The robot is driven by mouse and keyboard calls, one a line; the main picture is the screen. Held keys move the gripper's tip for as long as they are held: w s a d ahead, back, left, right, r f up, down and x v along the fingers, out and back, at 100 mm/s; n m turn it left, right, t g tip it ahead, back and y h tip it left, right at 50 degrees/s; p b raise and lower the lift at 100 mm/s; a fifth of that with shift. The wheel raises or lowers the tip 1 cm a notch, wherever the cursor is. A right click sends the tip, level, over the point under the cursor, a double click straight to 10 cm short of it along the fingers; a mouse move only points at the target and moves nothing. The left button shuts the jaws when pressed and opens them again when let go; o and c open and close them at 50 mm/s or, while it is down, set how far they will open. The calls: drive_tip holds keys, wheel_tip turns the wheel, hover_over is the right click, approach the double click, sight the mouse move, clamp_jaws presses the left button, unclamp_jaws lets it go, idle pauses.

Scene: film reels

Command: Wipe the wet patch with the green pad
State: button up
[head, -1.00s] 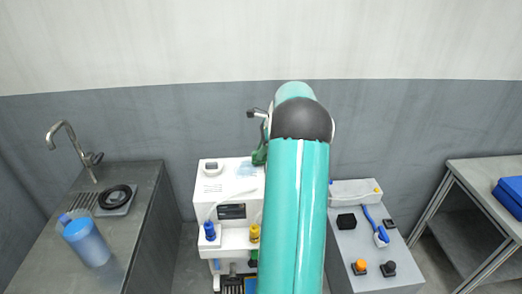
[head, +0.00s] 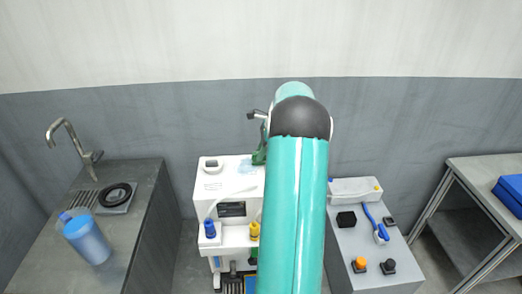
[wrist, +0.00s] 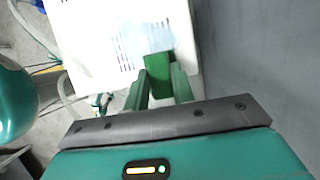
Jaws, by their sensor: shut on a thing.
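The green pad (wrist: 158,68) is held between the two green fingers of my gripper (wrist: 160,85) in the wrist view. The wet patch (wrist: 150,38) shows as a pale bluish area on top of the white machine (wrist: 95,55), just beyond the pad. In the head view the patch (head: 246,167) lies near the back of the machine's top (head: 212,185), beside my gripper (head: 260,156). My arm hides part of the machine's right side. I cannot tell whether the pad touches the surface.
A grey control box (head: 360,245) with knobs is right of my arm. A grey wall (head: 400,130) rises behind. A blue case (head: 510,194) lies on the right table.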

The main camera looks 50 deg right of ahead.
drive_tip(key=shift+f, duration=0.25)
